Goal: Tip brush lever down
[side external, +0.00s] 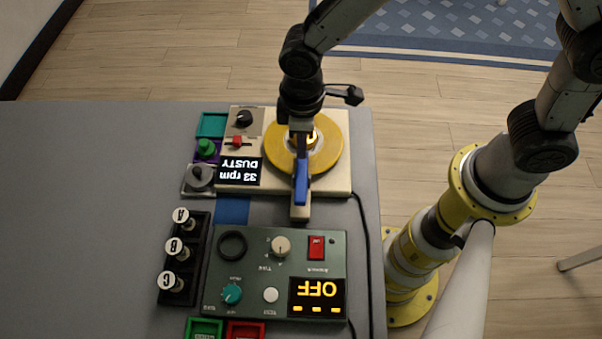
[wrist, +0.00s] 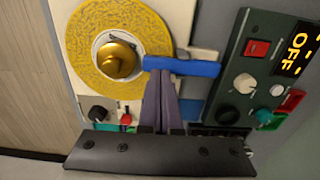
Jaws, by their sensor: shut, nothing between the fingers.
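The brush lever, a blue bar, lies across the edge of a yellow disc in the side external view (side external: 301,184) and the wrist view (wrist: 190,68). The yellow disc (side external: 330,156) sits on a cream base (side external: 340,186), and the wrist view shows a brass knob (wrist: 118,60) at its centre. My gripper (side external: 300,150) is over the disc. In the wrist view its two fingers (wrist: 161,74) are together and empty, with their tips at the edge of the blue bar. I cannot tell whether they touch it. A display (side external: 240,171) on the base reads DUSTY, upside down.
A dark green control box (side external: 215,270) with knobs, a red switch and an OFF display stands in front of the cream base. A black block with white knobs A, B, C (side external: 179,284) is at its left. Cables run along the table's right edge. The table's left side is clear.

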